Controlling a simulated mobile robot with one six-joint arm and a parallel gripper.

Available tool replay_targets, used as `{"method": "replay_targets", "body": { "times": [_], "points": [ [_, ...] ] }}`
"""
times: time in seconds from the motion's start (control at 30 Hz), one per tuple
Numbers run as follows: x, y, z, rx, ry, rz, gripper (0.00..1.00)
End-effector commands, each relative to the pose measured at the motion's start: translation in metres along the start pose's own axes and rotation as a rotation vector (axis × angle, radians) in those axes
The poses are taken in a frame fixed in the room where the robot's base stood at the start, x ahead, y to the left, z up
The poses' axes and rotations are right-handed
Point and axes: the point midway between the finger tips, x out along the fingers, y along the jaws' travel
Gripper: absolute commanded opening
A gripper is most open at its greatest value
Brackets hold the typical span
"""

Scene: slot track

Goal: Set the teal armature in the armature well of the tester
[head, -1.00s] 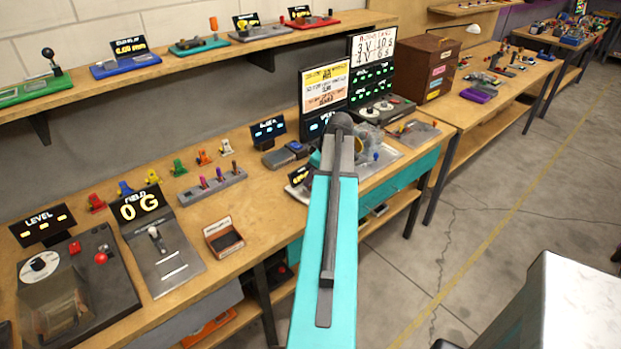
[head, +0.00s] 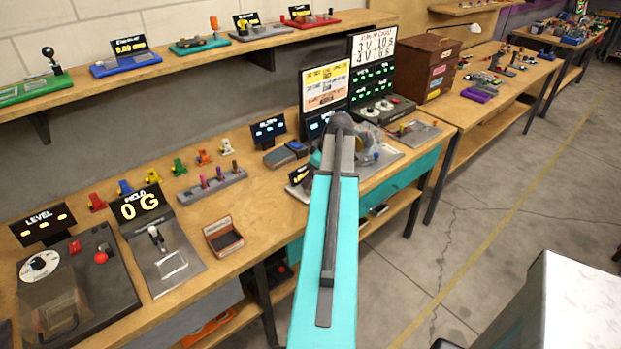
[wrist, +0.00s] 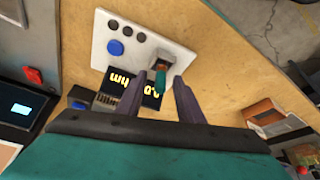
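In the wrist view the tester is a pale grey plate (wrist: 116,58) with a blue button, several dark knobs and a black display (wrist: 118,90) with yellow characters. A small block-like well (wrist: 163,58) stands on its right part. The teal armature (wrist: 160,78) is at the well's near side, between my fingers. My gripper (wrist: 160,79) is open, with a gap visible on each side of the armature. I cannot tell how deep the armature sits. In the head view my teal arm hides the gripper and armature; the tester's display (head: 300,174) shows partly at the arm's left.
A scoreboard (head: 373,65) and a brown drawer cabinet (head: 424,68) stand behind.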

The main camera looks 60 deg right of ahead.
Motion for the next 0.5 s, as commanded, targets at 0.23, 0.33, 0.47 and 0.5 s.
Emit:
{"method": "replay_targets", "body": {
  "times": [0.23,0.33,0.47,0.5],
  "points": [
    [-0.007,0.0,0.0,0.0,0.001,0.001,0.34],
    [-0.013,0.001,0.0,0.0,0.001,0.002,0.34],
    [-0.025,0.0,0.0,0.0,0.001,0.002,0.34],
    [-0.03,0.001,0.0,0.0,0.001,0.003,0.34]
  ]
}}
